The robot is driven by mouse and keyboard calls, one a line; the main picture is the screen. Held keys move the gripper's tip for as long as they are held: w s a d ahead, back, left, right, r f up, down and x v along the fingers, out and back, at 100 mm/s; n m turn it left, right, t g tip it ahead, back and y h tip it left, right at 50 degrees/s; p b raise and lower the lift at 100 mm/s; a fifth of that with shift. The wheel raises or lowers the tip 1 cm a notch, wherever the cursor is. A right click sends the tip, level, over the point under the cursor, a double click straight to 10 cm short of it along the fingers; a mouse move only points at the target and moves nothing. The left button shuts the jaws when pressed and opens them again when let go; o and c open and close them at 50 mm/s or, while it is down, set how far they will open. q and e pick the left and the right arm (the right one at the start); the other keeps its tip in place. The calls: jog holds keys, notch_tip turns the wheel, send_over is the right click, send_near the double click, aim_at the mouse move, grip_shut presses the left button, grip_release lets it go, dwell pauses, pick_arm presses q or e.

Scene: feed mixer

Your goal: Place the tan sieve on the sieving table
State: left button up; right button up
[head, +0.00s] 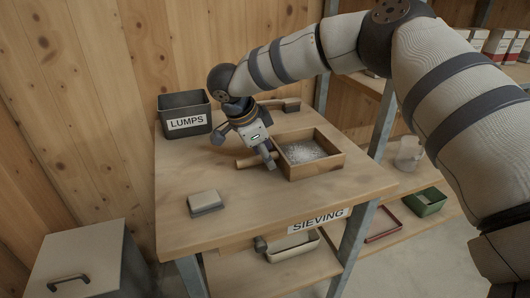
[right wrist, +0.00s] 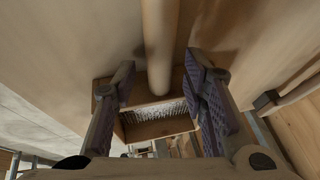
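The tan sieve (head: 334,163) is a square wooden frame with a pale mesh bottom. It lies flat on the sieving table (head: 170,215), on its right half, with its round handle (head: 247,161) pointing left. My right gripper (head: 266,158) points down at the handle, close beside the frame. In the right wrist view the handle (right wrist: 160,50) runs between the two spread fingers, with gaps on both sides. The sieve frame (right wrist: 160,130) shows beyond them. My right gripper is open. My left gripper is not in view.
A dark LUMPS bin (head: 184,114) stands at the table's back left; a brush (head: 291,104) lies at the back. A grey-and-tan block (head: 205,202) lies front left. A lidded bin (head: 85,260) stands lower left. Shelves hold a jug (head: 408,153) and a green tray (head: 425,201).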

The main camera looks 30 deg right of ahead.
jog(key=v, duration=1.2)
jog(key=shift+r, duration=0.1)
